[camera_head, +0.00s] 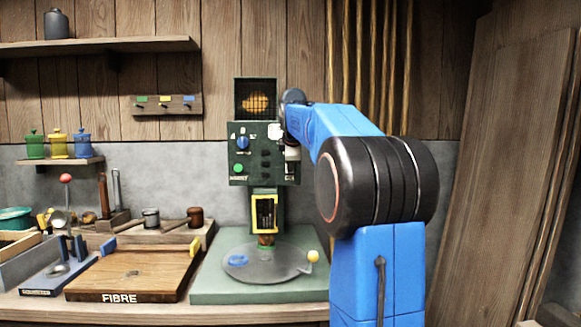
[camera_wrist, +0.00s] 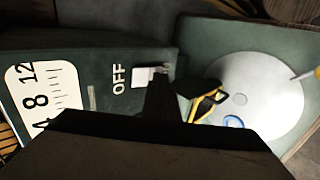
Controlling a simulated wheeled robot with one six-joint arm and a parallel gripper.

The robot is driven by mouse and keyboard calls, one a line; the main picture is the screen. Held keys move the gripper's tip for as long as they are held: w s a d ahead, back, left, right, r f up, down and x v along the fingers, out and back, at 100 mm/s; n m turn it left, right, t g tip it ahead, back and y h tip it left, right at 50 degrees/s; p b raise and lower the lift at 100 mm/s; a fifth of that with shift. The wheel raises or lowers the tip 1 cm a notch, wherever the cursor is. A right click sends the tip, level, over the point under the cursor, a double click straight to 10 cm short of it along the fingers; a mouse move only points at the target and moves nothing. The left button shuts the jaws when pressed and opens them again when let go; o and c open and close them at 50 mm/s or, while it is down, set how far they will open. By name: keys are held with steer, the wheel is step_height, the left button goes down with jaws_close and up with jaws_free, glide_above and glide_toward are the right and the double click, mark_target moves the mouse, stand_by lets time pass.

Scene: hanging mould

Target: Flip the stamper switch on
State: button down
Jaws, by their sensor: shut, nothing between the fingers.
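The green stamper (camera_head: 240,170) stands against the back wall, with a blue knob (camera_head: 242,142) and a green button (camera_head: 238,168) on its front panel. In the wrist view, its panel (camera_wrist: 95,65) shows a white switch (camera_wrist: 147,76) beside the word OFF. My gripper (camera_wrist: 160,88) is shut and empty, with its dark fingertips right by the white switch. I cannot tell whether they touch it. In the head view my arm covers the panel's right side, and the switch cannot be made out there.
A round grey plate (camera_head: 268,264) with a yellow-knobbed handle lies on the green base (camera_head: 215,290) below the stamper's yellow-framed part (camera_head: 264,214). A wooden FIBRE tray (camera_head: 125,285) lies to the left. A small rack (camera_head: 167,106) with coloured tags hangs on the wall.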

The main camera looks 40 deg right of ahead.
steer(key=shift+w+d+f, duration=0.1)
steer(key=shift+w, duration=0.05)
stand_by(0.5)
steer(key=shift+r, duration=0.95)
steer(key=shift+f, duration=0.1)
